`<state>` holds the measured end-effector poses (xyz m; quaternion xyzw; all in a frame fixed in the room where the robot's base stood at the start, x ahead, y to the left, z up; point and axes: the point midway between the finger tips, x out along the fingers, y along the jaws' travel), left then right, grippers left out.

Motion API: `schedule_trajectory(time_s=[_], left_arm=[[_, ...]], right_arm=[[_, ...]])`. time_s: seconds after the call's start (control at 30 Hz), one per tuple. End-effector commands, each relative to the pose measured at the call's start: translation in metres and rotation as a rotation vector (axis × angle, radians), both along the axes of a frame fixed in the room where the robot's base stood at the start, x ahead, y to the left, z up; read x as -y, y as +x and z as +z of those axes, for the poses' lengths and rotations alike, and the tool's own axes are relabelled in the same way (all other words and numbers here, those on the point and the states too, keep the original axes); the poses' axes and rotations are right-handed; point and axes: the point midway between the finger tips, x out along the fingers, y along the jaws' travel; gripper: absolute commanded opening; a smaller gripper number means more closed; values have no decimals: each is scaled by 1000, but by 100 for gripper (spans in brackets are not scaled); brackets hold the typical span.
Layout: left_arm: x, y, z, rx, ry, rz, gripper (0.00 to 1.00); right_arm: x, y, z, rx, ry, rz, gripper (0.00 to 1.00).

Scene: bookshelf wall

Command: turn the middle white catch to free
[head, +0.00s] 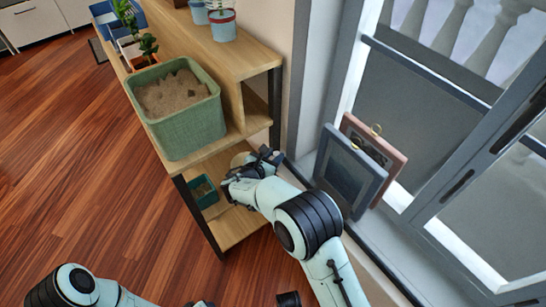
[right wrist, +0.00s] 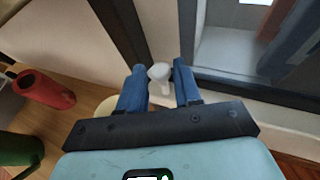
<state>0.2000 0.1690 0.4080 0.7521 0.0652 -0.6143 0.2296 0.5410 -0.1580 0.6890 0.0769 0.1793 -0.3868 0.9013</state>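A white rounded catch (right wrist: 159,72) on a white base shows in the right wrist view, near a dark upright. My right gripper (right wrist: 159,78) is open, with one blue finger on each side of the catch. Contact between fingers and catch cannot be told. In the head view my right gripper (head: 268,156) is at the window-side end of the shelf, by the wall, and its hand hides the catch. No other white catch can be made out. My left arm shows at the bottom left of the head view; its gripper is mostly out of frame, its opening not visible.
A wooden shelf (head: 238,226) holds a green planter (head: 188,122) and a small teal pot (head: 203,191). Two framed pictures (head: 350,170) lean on the sill at right. The wooden floor (head: 80,170) at left is clear.

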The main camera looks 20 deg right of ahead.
Motion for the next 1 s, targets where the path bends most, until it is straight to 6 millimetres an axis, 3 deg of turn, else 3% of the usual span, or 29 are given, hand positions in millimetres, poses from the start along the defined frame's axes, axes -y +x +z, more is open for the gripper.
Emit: schedule_trajectory(time_s=[0.27,0.37,0.4,0.57,0.77,1.0], left_arm=[[-1,1,0,3,1,1,43],[-1,1,0,3,1,1,43],[0,1,0,3,1,1,43],[0,0,1,1,0,0,43],[4,-7,6,-17,-9,-8,43],[-4,7,-6,17,9,7,43]], right_arm=[[1,1,0,0,0,0,33],[1,1,0,0,0,0,4],[1,1,0,0,0,0,0],[1,1,1,1,-2,12,0],[5,-2,2,1,-3,156,0],[8,-3,-1,3,1,333,0]])
